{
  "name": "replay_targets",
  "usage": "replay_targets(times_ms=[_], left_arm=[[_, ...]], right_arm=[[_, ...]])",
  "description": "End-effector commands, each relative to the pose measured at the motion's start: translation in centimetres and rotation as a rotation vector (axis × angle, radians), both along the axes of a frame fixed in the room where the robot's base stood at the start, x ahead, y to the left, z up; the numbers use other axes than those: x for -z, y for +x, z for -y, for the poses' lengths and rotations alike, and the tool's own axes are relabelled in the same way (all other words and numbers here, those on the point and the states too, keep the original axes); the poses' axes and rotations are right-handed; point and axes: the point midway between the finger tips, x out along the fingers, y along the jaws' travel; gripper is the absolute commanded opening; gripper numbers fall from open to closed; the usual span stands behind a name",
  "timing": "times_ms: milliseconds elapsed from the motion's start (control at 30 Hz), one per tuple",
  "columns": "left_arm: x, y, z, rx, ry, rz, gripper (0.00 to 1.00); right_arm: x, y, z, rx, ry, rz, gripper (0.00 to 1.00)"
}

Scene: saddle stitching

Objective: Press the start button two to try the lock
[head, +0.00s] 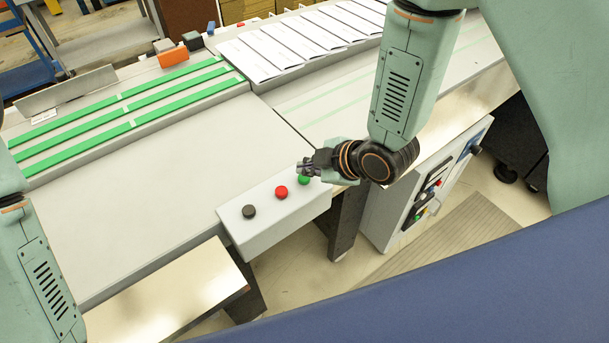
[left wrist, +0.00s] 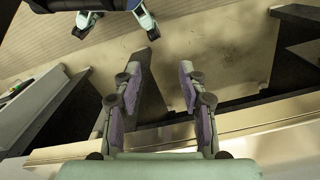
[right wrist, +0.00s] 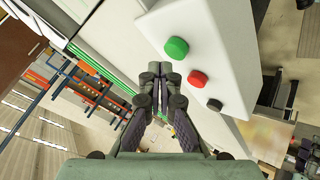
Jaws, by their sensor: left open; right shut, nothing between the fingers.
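A pale grey button box (head: 268,225) sits at the machine's front edge. It carries a black button (head: 249,211), a red button (head: 281,192) and a green button (head: 304,180); no label can be read. My right gripper (head: 304,167) is shut and empty, just behind the green button in the head view and partly over it. In the right wrist view, the closed fingertips (right wrist: 156,72) are left of the green button (right wrist: 176,48) and red button (right wrist: 197,79). Contact cannot be made out. My left gripper (left wrist: 157,80) is open and empty in the left wrist view.
Green belts (head: 125,110) run across the machine's left part. Printed sheets (head: 290,45) lie in a row at the back. A grey cabinet with a control panel (head: 425,200) stands on the right. The grey top (head: 150,190) beside the box is bare.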

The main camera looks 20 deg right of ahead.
Motion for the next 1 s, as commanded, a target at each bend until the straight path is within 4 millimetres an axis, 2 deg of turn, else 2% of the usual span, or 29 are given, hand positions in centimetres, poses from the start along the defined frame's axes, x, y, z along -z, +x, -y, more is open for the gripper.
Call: replay_targets(times_ms=[200,1000], left_arm=[[0.57,0.0,0.0,0.0,0.0,0.0,0.42],[0.86,0.0,0.0,0.0,0.0,0.0,0.42]], right_arm=[[0.79,-0.03,0.03,0.0,0.0,0.0,0.0],[1.22,-0.03,0.03,0.0,0.0,0.0,0.0]])
